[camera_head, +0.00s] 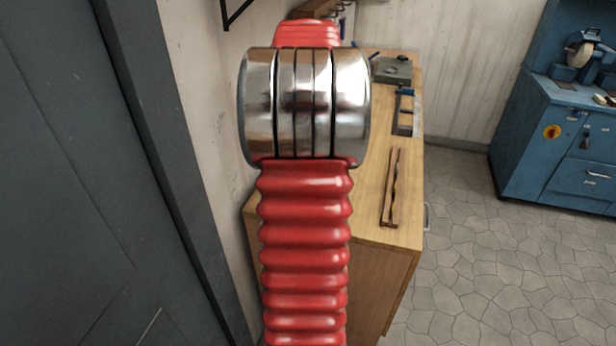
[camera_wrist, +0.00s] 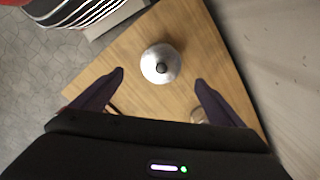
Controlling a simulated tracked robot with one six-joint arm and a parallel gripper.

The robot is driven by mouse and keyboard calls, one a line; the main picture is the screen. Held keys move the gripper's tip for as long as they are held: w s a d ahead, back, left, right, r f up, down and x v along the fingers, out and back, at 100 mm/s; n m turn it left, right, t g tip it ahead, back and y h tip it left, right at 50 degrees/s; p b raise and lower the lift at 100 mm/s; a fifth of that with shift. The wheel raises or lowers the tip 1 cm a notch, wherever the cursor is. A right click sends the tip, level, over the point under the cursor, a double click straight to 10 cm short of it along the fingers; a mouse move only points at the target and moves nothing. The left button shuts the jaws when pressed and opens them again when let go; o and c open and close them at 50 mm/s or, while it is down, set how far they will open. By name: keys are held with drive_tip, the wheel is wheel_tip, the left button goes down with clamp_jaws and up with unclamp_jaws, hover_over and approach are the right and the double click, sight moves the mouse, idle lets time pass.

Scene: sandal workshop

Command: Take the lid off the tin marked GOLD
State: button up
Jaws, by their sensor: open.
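In the wrist view a round silver, metallic thing (camera_wrist: 160,64) with a dark knob at its centre stands on a wooden top (camera_wrist: 118,48). It looks like a lidded tin seen from above. No GOLD marking can be read on it. My gripper (camera_wrist: 159,79) is open, its two dark fingers wide apart, one to each side of the silver thing and slightly nearer the camera. The fingers appear apart from it. In the head view my red arm hides the gripper and no tin can be made out.
The head view shows a wooden bench (camera_head: 372,212) with brown strips (camera_head: 392,190), a blue-handled tool (camera_head: 404,112) and a grey box (camera_head: 392,69). A blue cabinet (camera_head: 560,150) stands right, a dark panel (camera_head: 50,190) left. The floor between bench and cabinet is clear. A small thing (camera_wrist: 199,116) sits beside the right finger.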

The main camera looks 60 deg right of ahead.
drive_tip(key=shift+f, duration=1.25)
drive_tip(key=shift+w+f, duration=0.1)
drive_tip(key=shift+f, duration=2.55)
drive_tip(key=shift+c, duration=0.3)
drive_tip(key=shift+d, duration=0.1)
drive_tip(key=c, duration=1.1)
